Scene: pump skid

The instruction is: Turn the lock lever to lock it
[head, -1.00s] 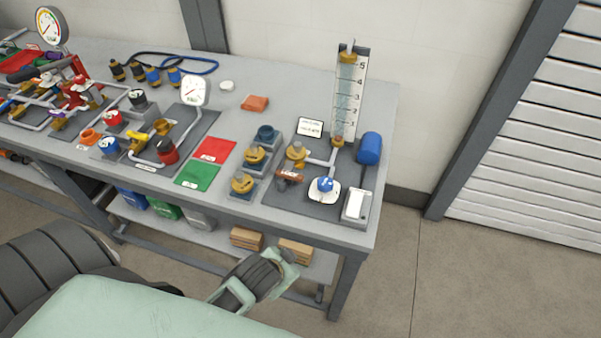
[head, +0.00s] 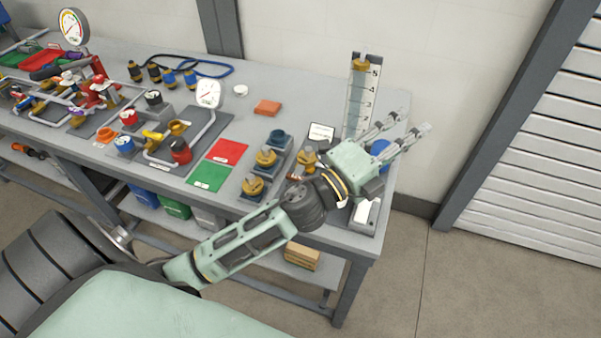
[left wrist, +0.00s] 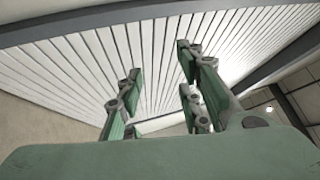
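My left gripper (head: 411,122) is above the right end of the bench, with its two fingers spread and nothing between them. In the left wrist view its fingers (left wrist: 160,95) are also apart and face the slatted shutter. The lock lever cannot be singled out for certain. A small reddish-brown handle (head: 294,178) on the right-hand panel shows just left of my wrist, partly hidden. A brass fitting (head: 308,157) stands beside it. My right gripper is not in view.
The clear level column (head: 361,95) stands close behind my gripper. A blue cylinder (head: 381,147) is partly hidden under it, and a white box (head: 364,214) sits at the front corner. Brass valves (head: 254,186) stand left of my forearm. The shutter (head: 535,150) is at the right.

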